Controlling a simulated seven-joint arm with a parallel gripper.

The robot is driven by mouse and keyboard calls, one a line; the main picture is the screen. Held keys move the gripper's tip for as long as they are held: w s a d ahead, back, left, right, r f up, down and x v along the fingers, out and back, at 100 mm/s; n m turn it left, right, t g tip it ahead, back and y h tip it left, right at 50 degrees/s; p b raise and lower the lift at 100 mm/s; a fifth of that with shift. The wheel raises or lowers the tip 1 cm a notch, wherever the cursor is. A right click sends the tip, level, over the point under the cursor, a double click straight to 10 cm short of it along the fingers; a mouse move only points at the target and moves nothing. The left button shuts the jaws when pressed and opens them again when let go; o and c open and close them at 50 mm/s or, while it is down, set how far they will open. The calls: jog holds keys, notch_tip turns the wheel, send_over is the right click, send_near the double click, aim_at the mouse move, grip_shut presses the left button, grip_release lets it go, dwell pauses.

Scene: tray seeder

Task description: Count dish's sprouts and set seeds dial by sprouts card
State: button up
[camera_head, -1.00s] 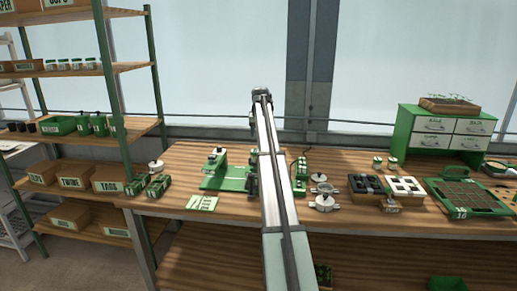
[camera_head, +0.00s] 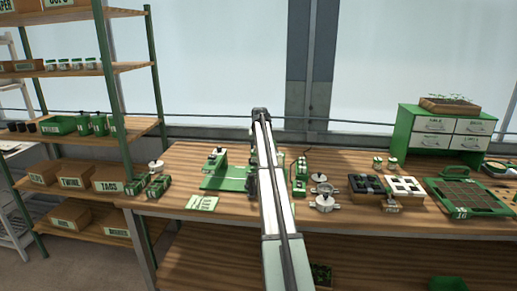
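A green machine (camera_head: 215,170), which looks like the tray seeder, stands at the middle left of the bench. My arm hides part of its right side. I cannot make out a seeds dial on it. A pale card with green print (camera_head: 202,203) lies at the bench's front edge; its text is too small to read. Pale round lidded or dish-like pieces (camera_head: 325,203) sit right of my arm; I cannot tell whether one is the sprouts dish, and no sprouts can be counted. My arm rises through the middle of the view; my gripper is not visible.
A green drawer cabinet (camera_head: 404,130) carries a wooden box of seedlings (camera_head: 450,104). A dark cell tray (camera_head: 366,187), a white cell tray (camera_head: 404,186) and a green soil tray (camera_head: 490,211) stand at right. Shelves (camera_head: 80,120) with boxes stand left. Bench wood shows at front.

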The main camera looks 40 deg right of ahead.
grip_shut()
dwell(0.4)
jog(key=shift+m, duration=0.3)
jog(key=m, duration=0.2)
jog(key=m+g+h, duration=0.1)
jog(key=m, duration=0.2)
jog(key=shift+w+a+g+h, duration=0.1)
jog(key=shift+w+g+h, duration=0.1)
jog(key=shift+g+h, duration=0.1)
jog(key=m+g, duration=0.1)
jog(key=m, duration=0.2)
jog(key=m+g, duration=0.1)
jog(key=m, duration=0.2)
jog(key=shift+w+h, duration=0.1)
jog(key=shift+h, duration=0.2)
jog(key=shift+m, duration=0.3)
